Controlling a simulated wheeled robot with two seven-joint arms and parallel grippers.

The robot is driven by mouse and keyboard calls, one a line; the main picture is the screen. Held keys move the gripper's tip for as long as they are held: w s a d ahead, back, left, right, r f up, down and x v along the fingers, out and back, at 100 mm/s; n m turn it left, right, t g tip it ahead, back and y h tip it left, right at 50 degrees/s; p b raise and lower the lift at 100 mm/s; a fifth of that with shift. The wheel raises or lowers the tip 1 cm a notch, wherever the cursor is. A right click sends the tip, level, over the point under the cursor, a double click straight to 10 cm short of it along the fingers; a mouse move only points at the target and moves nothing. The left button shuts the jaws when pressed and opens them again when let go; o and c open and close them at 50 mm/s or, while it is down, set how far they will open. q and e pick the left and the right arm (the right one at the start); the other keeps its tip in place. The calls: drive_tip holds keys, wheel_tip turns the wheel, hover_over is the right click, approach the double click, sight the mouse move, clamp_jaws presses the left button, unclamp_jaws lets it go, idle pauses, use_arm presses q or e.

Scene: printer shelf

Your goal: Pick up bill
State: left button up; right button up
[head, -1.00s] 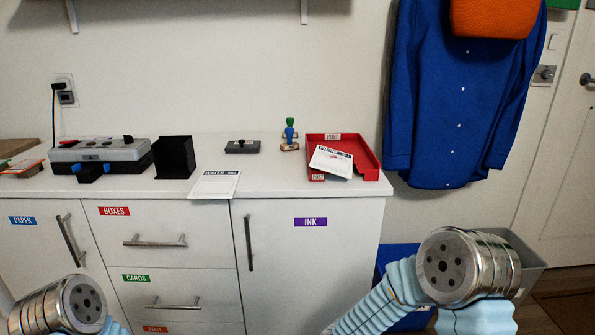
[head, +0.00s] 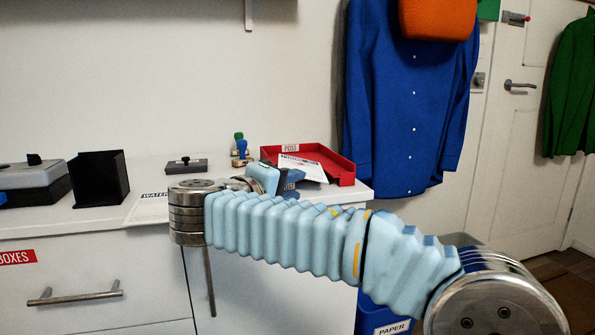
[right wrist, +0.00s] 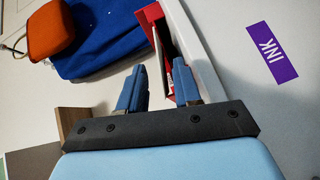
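A white paper headed "WATER" (head: 150,207) lies at the counter's front edge, partly hidden behind my right arm in the head view. A second white printed paper (head: 305,169) rests tilted in the red tray (head: 340,168). My right gripper (head: 279,180) is at the counter's front edge, just in front of the tray. My left gripper is out of view.
A blue shirt (head: 405,110) hangs right of the counter. A blue bin (head: 383,318) stands below.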

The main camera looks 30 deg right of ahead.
sight(301, 167)
drive_tip(key=x, duration=0.7)
drive_tip(key=shift+w+a+r, duration=0.2)
drive_tip(key=shift+w+r, duration=0.05)
drive_tip(key=shift+w, duration=0.1)
clamp_jaws()
